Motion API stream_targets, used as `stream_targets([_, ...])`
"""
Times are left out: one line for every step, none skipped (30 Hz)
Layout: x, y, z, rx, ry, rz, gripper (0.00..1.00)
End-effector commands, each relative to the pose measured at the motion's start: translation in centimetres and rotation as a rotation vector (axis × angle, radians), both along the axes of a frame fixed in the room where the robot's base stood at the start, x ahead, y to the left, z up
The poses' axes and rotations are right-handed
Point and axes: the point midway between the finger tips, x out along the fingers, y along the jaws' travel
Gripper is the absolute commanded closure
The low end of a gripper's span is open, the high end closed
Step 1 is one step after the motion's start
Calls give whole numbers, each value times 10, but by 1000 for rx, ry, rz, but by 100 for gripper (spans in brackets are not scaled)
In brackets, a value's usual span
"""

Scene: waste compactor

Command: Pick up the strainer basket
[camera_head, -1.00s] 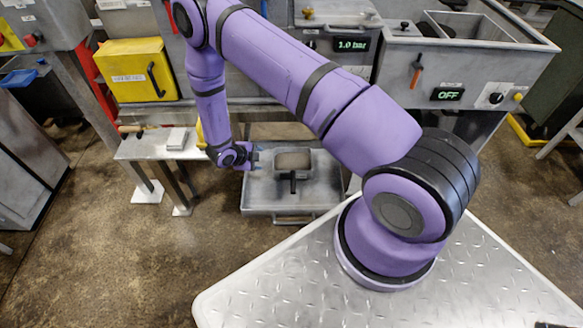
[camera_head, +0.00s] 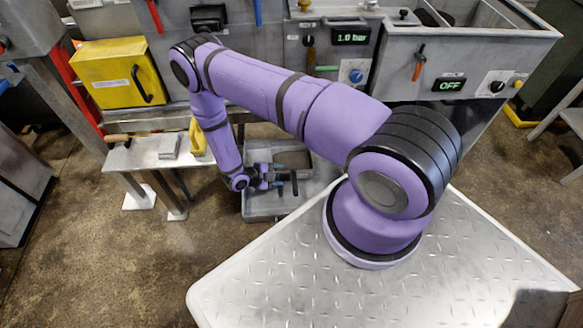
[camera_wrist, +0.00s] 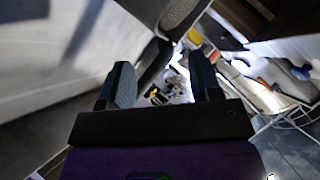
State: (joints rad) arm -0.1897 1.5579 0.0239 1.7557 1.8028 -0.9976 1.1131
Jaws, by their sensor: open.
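The strainer basket (camera_head: 293,161) appears as a dark rectangular shape with a black upright handle (camera_head: 294,184) in the grey tray (camera_head: 262,208) under the machine. Its near part is partly covered by my gripper in the head view. My gripper (camera_head: 280,176) is open, with its fingertips just left of the handle. I cannot tell whether they touch it. In the wrist view my two fingers (camera_wrist: 162,78) stand apart. A dark bar lies between and beyond them, probably the handle, with a grey speckled surface behind it.
A bench (camera_head: 150,158) with a small grey block (camera_head: 170,147) and a yellow handled item (camera_head: 197,137) stands left of the tray. A yellow box (camera_head: 118,75) is above it. Machine panels (camera_head: 345,60) rise behind. Floor is clear at lower left.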

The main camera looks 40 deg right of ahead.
Motion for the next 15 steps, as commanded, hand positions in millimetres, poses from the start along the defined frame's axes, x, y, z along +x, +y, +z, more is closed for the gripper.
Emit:
stream_targets([-1, -4, -3, 0, 1, 0, 42])
stream_targets([-1, -6, -4, 0, 1, 1, 42])
stream_targets([-2, -8, -5, 0, 1, 1, 42])
stream_targets([-2, -9, -5, -1, 1, 2, 42])
stream_targets([-2, -10, -6, -1, 1, 2, 42])
stream_targets([-3, -13, -7, -1, 2, 1, 42])
stream_targets([-4, -15, -8, -1, 1, 0, 42])
stream_targets([-5, -18, -9, -1, 1, 0, 42])
stream_targets([-7, -22, -11, -1, 1, 0, 42])
stream_targets([-8, -25, -12, 0, 1, 0, 42])
stream_targets([-9, -29, -14, 0, 1, 1, 42])
stream_targets([-12, -34, -16, 0, 1, 0, 42])
stream_targets([-13, -38, -19, -1, 2, -1, 42])
stream_targets([-13, -42, -21, -1, 2, -1, 42])
stream_targets([-13, -46, -24, -1, 1, 0, 42])
